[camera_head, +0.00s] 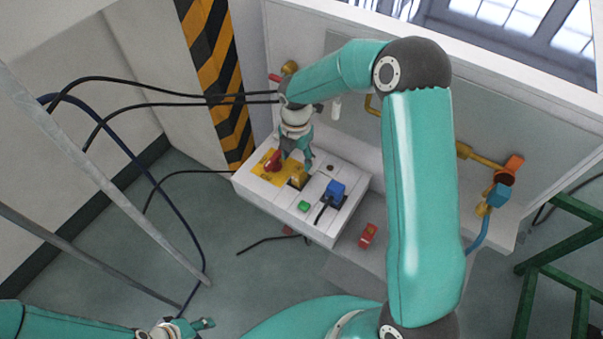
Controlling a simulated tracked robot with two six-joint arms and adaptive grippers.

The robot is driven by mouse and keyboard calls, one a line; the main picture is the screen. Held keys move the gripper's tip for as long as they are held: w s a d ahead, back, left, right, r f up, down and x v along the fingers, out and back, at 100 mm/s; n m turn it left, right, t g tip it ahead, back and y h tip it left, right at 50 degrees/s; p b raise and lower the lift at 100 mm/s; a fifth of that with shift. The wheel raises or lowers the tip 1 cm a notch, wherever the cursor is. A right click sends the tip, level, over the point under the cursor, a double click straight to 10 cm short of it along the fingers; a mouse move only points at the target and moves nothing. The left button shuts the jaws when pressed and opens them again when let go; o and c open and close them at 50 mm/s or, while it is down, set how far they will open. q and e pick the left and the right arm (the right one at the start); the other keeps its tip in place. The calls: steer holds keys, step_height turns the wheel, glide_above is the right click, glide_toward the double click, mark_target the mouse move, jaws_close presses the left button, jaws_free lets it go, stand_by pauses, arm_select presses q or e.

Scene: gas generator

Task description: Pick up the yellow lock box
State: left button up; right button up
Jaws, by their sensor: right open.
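A small yellow block (298,179), which looks like the yellow lock box, sits on top of the white control box (265,203). My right gripper (296,160) points down over the white box, just behind and above the yellow block. Its fingers are apart, with the block close to their tips; whether they touch it I cannot tell. My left gripper (203,325) is low at the bottom left, far from the white box, and its fingers are too small and partly hidden to judge.
Next to the yellow block are a red knob (273,159) on a yellow plate, a blue plug (336,189) with a black cable and a green button (304,206). A red object (368,235) lies to the right. Metal rails (110,180) and hanging cables stand left.

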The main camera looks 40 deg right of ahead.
mark_target(298, 167)
steer(key=shift+d+f+p, duration=0.15)
steer(key=shift+f+p, duration=0.1)
steer(key=shift+f, duration=1.2)
steer(key=shift+d+f+p, duration=0.15)
steer(key=shift+f+p, duration=0.1)
steer(key=shift+f, duration=1.2)
steer(key=shift+c, duration=0.3)
steer(key=shift+w, duration=0.1)
jaws_close()
